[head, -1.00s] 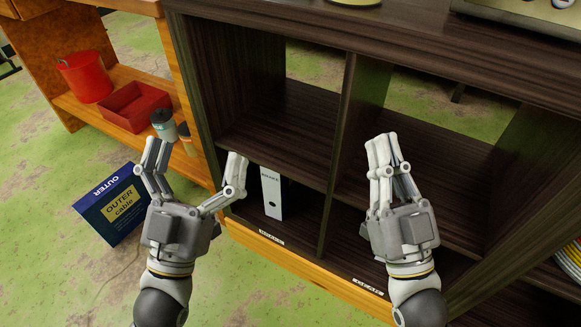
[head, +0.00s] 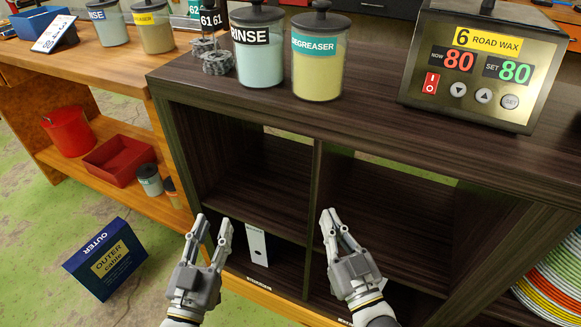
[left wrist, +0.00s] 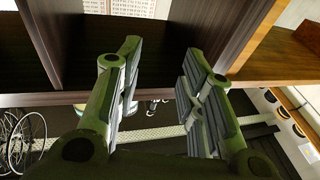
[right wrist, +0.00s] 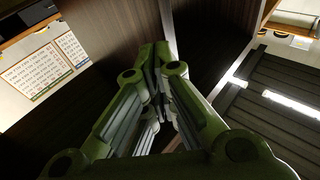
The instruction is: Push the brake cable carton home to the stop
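The white carton (head: 257,246), whose label read BRAKE a second ago, stands upright in the lower left compartment of the dark shelf (head: 312,185). Its narrow front face shows; its depth behind is hidden. My left gripper (head: 212,221) is in front of this compartment, left of the carton in the picture. Its fingers are apart with nothing between them, as the left wrist view (left wrist: 160,65) also shows. My right gripper (head: 331,212) is in front of the right column, with its fingertips together and empty, also in the right wrist view (right wrist: 160,50).
A red bucket (head: 68,130) and a red bin (head: 118,160) sit on the wooden bench's lower shelf. Jars (head: 318,60) and a wax heater (head: 480,65) stand on the shelf top. Both upper compartments look empty.

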